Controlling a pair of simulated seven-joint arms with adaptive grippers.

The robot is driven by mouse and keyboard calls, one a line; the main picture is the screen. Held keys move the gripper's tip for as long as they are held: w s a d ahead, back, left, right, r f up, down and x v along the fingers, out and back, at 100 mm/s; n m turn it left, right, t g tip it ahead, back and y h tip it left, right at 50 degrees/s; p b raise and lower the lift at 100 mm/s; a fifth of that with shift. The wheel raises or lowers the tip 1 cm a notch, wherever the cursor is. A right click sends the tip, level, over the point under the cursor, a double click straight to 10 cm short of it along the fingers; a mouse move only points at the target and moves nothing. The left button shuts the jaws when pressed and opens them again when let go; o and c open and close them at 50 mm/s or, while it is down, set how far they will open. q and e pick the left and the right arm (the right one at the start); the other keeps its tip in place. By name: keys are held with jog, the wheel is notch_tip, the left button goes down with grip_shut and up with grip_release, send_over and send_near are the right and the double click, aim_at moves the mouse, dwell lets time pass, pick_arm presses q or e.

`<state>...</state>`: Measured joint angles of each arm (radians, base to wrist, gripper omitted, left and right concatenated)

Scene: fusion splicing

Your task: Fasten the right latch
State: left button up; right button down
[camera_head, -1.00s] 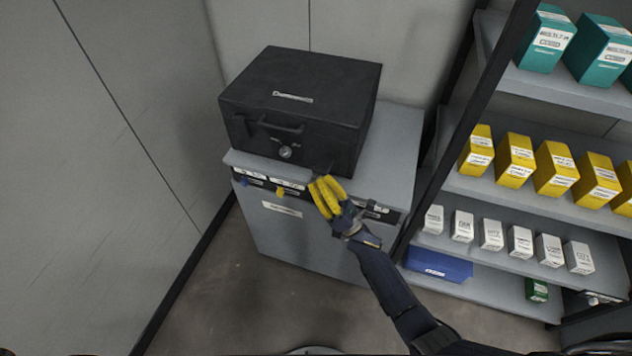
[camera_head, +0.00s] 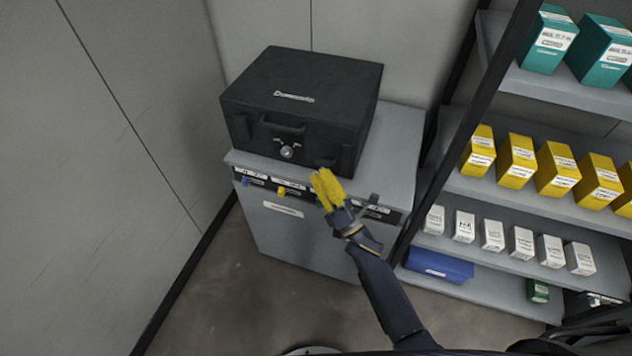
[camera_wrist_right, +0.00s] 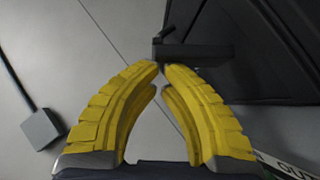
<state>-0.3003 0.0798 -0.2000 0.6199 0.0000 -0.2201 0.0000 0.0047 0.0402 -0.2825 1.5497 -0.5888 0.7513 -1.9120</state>
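A black case (camera_head: 305,85) with a front handle (camera_head: 280,127) and a round lock (camera_head: 287,152) stands on a grey cabinet. The right latch (camera_head: 326,162) is a small dark part low on the right of its front. In the right wrist view a dark latch-like block (camera_wrist_right: 193,52) with a small lever lies just beyond my fingertips. I cannot tell whether they touch it. My right gripper (camera_head: 322,172), with yellow fingers, is in front of the latch. Its fingertips (camera_wrist_right: 160,66) nearly meet, with nothing held between them. My left gripper is not in view.
The grey cabinet (camera_head: 300,232) has a labelled front strip with small coloured tabs. A shelf rack (camera_head: 540,205) with yellow, white and teal boxes stands close on the right. A wall is on the left. A grey square plate (camera_wrist_right: 41,129) on a dark rod shows in the right wrist view.

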aim_at(322, 161)
jog(key=r+m+h, duration=0.1)
jog(key=m, duration=0.1)
jog(key=r+m+h, duration=0.1)
jog(key=h, duration=0.1)
jog(key=shift+w+d+m, duration=0.15)
jog(key=shift+w+m, duration=0.2)
jog(key=shift+m, duration=0.05)
jog(key=shift+w+d+r, duration=0.2)
jog(key=shift+w+r, duration=0.25)
jog(key=shift+r, duration=0.1)
jog(key=shift+w+d+r, duration=0.2)
jog(key=shift+w+r, duration=0.2)
jog(key=shift+r, duration=0.15)
jog(key=shift+s+a, duration=0.25)
jog(key=shift+s, duration=0.15)
jog(key=s+d, duration=0.2)
jog(key=s, duration=1)
jog(key=shift+d, duration=0.35)
jog(key=shift+s, duration=0.1)
